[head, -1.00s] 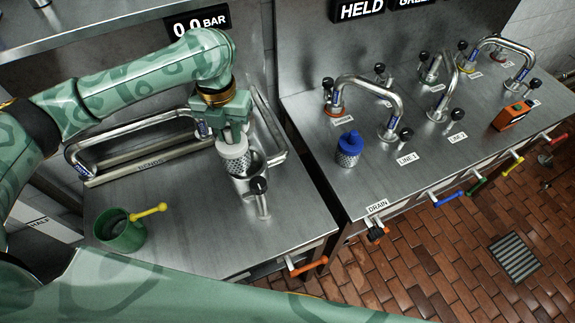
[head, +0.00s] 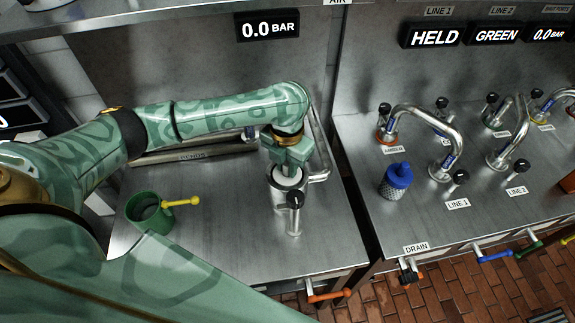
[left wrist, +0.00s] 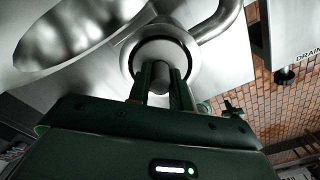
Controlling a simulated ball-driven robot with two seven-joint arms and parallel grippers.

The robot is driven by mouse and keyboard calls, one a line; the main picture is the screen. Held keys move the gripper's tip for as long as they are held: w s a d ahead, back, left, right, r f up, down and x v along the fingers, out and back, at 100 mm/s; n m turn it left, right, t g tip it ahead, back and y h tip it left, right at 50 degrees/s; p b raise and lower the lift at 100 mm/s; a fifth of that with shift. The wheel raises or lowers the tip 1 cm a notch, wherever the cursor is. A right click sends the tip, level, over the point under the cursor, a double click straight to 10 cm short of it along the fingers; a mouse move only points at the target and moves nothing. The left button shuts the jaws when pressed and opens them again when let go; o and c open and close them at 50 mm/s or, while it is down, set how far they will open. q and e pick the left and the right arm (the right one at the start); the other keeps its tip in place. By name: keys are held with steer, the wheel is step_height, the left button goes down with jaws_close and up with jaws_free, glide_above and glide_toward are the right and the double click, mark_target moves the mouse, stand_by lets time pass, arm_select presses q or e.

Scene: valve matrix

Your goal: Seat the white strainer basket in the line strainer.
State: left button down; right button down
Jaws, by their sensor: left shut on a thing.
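The white strainer basket (head: 289,181) sits down inside the mouth of the line strainer (head: 291,214), a metal cylinder with a black knob at its front. Only the basket's white top shows; its mesh body is hidden. My left gripper (head: 287,170) points down over the strainer, shut on the basket's top. In the left wrist view, both fingers grip a grey post in the middle of the basket's white top (left wrist: 172,48), with the strainer's round metal rim around it. Whether the basket rests fully on its seat cannot be told. My right gripper is out of view.
A green cup (head: 147,213) with a yellow-handled tool (head: 181,203) stands at the bench's left. A blue-topped mesh basket (head: 397,181) stands on the right bench, near bent pipes and valves. A metal pipe (head: 319,140) curves behind the strainer. The bench front is clear.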

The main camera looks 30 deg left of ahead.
arm_select(q)
steer(key=c, duration=1.3)
jaws_free()
steer(key=shift+o, duration=0.2)
step_height(320, 180, up, 12)
steer(key=p, duration=0.4)
steer(key=shift+r, duration=0.15)
